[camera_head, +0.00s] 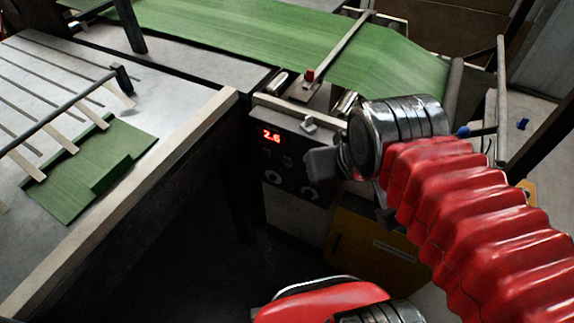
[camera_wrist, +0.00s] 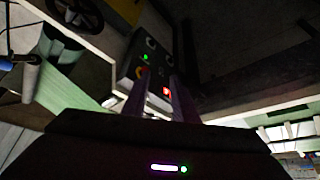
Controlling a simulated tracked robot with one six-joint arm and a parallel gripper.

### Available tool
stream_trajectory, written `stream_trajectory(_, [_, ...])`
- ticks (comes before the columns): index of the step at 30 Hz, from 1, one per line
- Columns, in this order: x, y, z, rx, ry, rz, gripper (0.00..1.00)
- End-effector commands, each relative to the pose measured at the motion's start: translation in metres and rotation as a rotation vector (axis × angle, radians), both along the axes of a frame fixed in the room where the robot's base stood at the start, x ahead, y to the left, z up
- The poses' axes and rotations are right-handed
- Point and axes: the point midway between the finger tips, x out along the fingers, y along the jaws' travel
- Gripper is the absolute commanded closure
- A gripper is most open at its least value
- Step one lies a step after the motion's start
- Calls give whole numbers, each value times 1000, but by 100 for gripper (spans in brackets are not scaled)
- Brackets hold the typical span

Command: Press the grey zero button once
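There the panel shows a green light (camera_wrist: 145,57) and the red display (camera_wrist: 167,91). I cannot make out the grey zero button in either view. I cannot tell whether the fingers touch the panel.
A green sack web (camera_head: 240,35) runs over the machine behind the panel. A slatted table (camera_head: 50,75) with a cut green piece (camera_head: 100,160) stands at left, its pale edge rail (camera_head: 130,200) near the panel. A yellow box (camera_head: 365,245) sits below the panel.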

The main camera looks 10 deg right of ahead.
Motion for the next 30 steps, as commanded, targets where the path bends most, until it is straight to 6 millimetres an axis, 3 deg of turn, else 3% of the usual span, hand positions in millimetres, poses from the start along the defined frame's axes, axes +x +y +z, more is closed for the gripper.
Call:
stream_trajectory(11, [0, 0, 0, 0, 0, 0, 100])
stream_trajectory(30, [0, 0, 0, 0, 0, 0, 100])
